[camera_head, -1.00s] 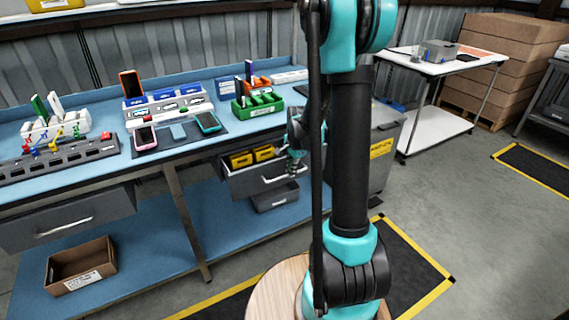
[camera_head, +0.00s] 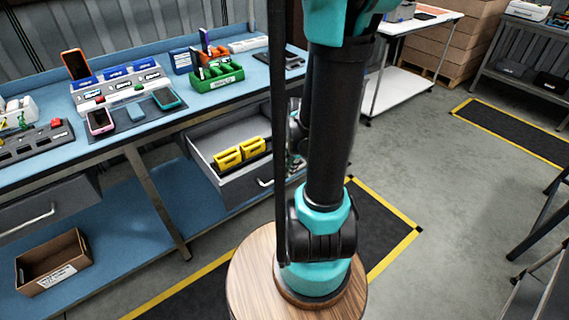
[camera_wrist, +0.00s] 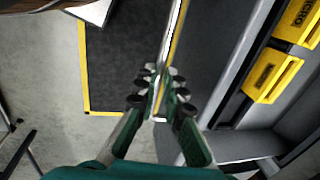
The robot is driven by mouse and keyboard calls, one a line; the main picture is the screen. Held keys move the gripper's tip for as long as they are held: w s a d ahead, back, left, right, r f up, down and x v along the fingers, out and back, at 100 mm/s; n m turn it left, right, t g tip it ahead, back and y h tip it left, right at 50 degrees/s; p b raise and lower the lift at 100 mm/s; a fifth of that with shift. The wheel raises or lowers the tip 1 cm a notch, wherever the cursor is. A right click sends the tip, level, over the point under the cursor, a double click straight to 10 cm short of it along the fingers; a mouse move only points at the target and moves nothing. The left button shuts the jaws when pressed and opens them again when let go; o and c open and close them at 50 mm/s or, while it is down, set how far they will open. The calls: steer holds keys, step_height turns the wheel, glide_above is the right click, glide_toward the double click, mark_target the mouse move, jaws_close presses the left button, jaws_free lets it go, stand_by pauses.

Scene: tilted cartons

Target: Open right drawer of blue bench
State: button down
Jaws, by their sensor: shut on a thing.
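The blue bench (camera_head: 60,245) has its right drawer (camera_head: 243,187) pulled well out, with two yellow boxes (camera_head: 241,152) inside. The yellow boxes also show at the right of the wrist view (camera_wrist: 272,75). The drawer's metal handle (camera_head: 265,182) is partly hidden by my arm in the head view. In the wrist view my gripper (camera_wrist: 161,88) is shut on the handle (camera_wrist: 174,42), beside the drawer's dark front. In the head view the gripper is mostly hidden behind my arm.
The left drawer (camera_head: 45,205) is shut. A cardboard box (camera_head: 52,262) sits on the lower shelf. Phones, a green rack (camera_head: 216,78) and other trays stand on the bench top. A white table (camera_head: 400,90) stands behind. The floor at the right is largely clear.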

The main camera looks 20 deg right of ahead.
steer(key=shift+s+d, duration=0.1)
steer(key=shift+s, duration=0.05)
steer(key=c, duration=1.6)
jaws_free()
steer(key=shift+r, duration=0.15)
step_height(320, 180, up, 12)
steer(key=s, duration=0.2)
steer(key=shift+d+f, duration=0.25)
steer(key=shift+d, duration=0.1)
steer(key=s+a+f+n+t, duration=0.2)
steer(key=a+f+n, duration=0.5)
steer(key=n, duration=0.7)
steer(key=shift+s+f+h, duration=0.2)
steer(key=shift+f+h, duration=0.1)
